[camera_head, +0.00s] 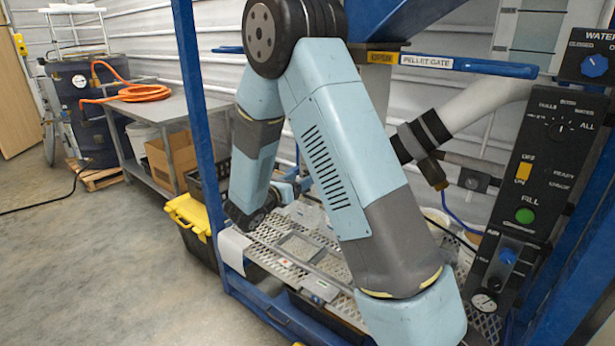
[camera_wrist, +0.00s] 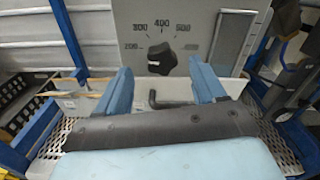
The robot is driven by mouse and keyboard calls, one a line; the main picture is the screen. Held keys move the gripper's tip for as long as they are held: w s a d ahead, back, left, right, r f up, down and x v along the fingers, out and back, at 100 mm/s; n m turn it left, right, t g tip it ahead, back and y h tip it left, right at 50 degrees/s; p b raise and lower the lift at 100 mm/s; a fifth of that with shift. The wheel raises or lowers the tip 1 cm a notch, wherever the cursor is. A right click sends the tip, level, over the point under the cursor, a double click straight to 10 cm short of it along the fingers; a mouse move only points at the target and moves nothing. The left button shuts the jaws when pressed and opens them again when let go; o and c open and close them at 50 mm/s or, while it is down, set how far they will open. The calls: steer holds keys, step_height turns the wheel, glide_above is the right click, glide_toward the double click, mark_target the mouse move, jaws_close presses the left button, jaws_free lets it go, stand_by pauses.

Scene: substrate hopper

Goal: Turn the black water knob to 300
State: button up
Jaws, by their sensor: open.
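In the wrist view, the black knob (camera_wrist: 162,58) sits on a light panel (camera_wrist: 135,20) with a dial marked 200 at lower left, 300 at upper left, 400 at the top, and 500 and further marks to the right. I cannot clearly tell which mark the knob points at. My gripper (camera_wrist: 160,72) is open, with one blue finger to each side below the knob. The knob lies ahead between the fingers, and no contact shows. In the head view, my arm hides this knob and the gripper's fingertips.
Below the panel is a perforated metal shelf (camera_head: 335,267). A dark hooked rod (camera_wrist: 152,98) shows between my fingers. A blue PELLET GATE handle (camera_head: 490,68) crosses above. Blue frame posts (camera_head: 195,100) flank my arm.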

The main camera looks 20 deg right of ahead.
mark_target(307, 175)
steer(key=shift+x, duration=1.7)
